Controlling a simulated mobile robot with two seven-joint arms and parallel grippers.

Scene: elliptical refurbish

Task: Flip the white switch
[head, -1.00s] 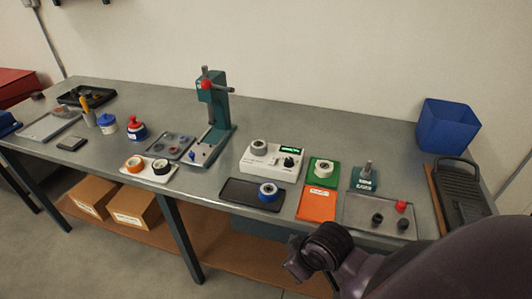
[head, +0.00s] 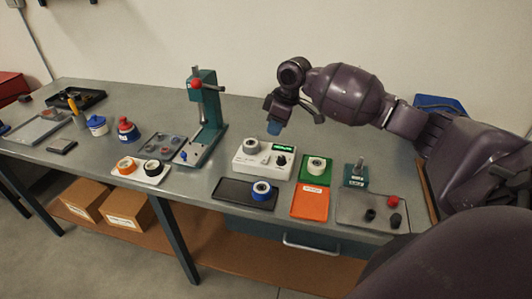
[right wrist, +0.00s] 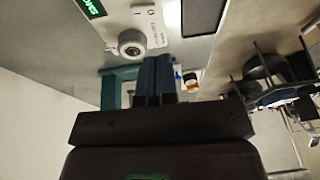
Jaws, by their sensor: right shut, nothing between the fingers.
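A white control box (head: 243,162) with a green display (head: 283,147) stands on the grey workbench near its middle. It carries a round white-and-grey part (head: 251,145) on its left and a dark knob (head: 280,160) on its right. The white switch is too small to make out surely. My right gripper (head: 274,128) is shut and empty, its bluish fingertips pointing down above the back of the box. In the right wrist view the shut fingers (right wrist: 155,75) show apart from the box (right wrist: 112,20). My left gripper is out of view.
A green press (head: 209,115) stands left of the box. In front lie a black tray (head: 232,193) with a blue-rimmed roll (head: 262,190) and an orange pad (head: 310,203). A green pad (head: 316,176) with a roll is to the right. The bench behind the press is clear.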

